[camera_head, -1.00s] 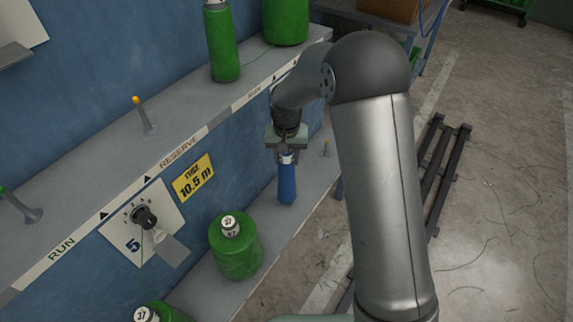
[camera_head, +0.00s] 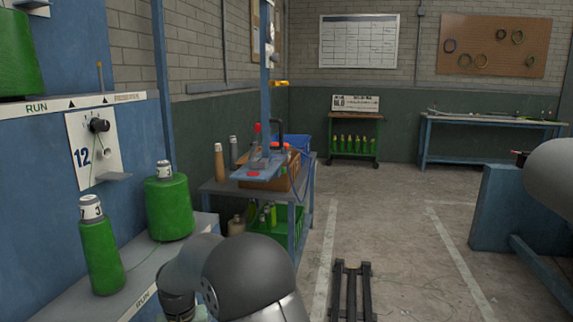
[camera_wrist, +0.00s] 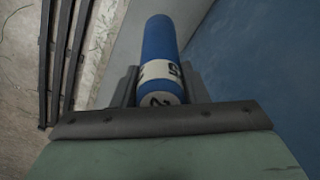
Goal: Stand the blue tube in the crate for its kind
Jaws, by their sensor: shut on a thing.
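The blue tube (camera_wrist: 160,40) with a white numbered band is held in my gripper (camera_wrist: 160,90) in the wrist view. The jaws are closed on both sides of its banded end, and its blue end points away from the camera. In the head view the tube is hidden and my gripper is cut off at the bottom edge. A blue crate-like box (camera_head: 297,142) is partly hidden at the back of the cluttered bench. A green crate (camera_head: 286,236) with several bottles is on the shelf below. Neither shows a readable kind label.
The bench (camera_head: 220,188) holds tools and a brown box (camera_head: 282,181). A dark rack (camera_head: 352,290) lies on the floor. A stand (camera_head: 354,156) with several green tubes is at the back wall.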

